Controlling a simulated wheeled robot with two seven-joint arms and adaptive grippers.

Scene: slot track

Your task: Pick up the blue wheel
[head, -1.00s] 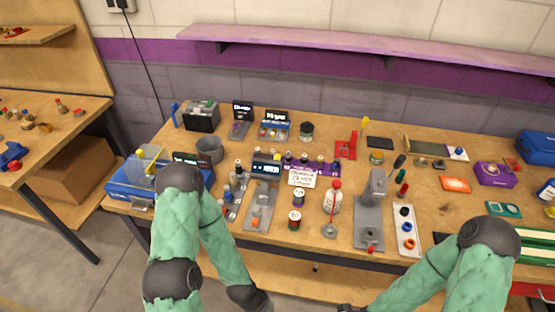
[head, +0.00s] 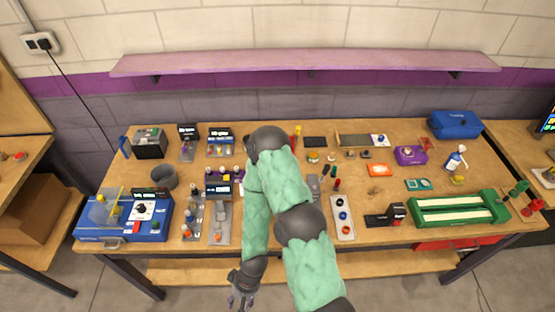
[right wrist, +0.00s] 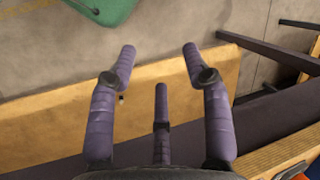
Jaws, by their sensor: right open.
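The blue wheel (head: 342,215) is a small ring on a narrow white tray (head: 345,236) near the front middle of the workbench. A dark wheel (head: 340,202) lies behind it and an orange wheel (head: 344,230) in front of it on the same tray. My right gripper (head: 240,298) hangs below the bench's front edge, to the left of the tray and well apart from it. In the right wrist view its purple fingers (right wrist: 159,52) are spread and empty. The blue wheel is not visible in that view. My left gripper is not in view.
A green slotted track (head: 460,209) lies to the right of the tray, with a small black display (head: 385,216) between. My right arm covers the bench's middle. A lower shelf (head: 400,262) runs under the bench. A blue box (head: 135,218) stands at the left.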

